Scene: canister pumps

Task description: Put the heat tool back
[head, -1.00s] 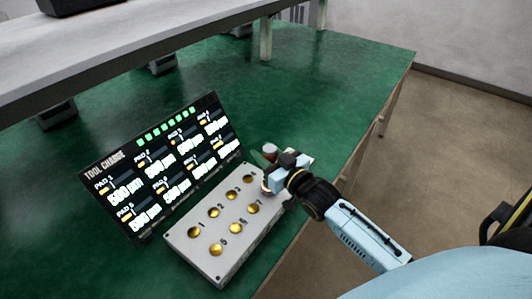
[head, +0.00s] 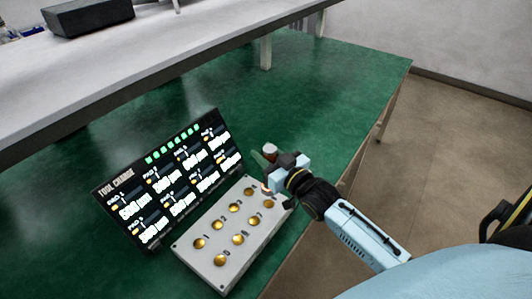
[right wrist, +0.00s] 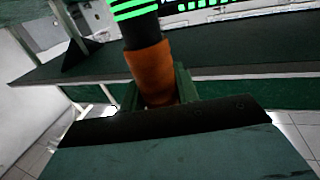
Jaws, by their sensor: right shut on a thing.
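My right gripper (head: 268,160) is shut on a tool, apparently the heat tool (head: 270,149), above the far right end of the charging box. In the right wrist view the tool (right wrist: 153,72) has an orange-brown section between the green fingers (right wrist: 184,84) and a dark part with bright green stripes above it. Its far end is hidden. The grey charging box (head: 214,268) has several round gold pads in two numbered rows. The gripper covers part of its far right corner. My left gripper is not in view.
A black "TOOL CHARGE" display (head: 143,176) with pad readouts and a row of green lights stands behind the box. A grey raised shelf (head: 200,40) with a dark box (head: 90,17) runs along the back. The green bench (head: 330,85) is clear to the far right.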

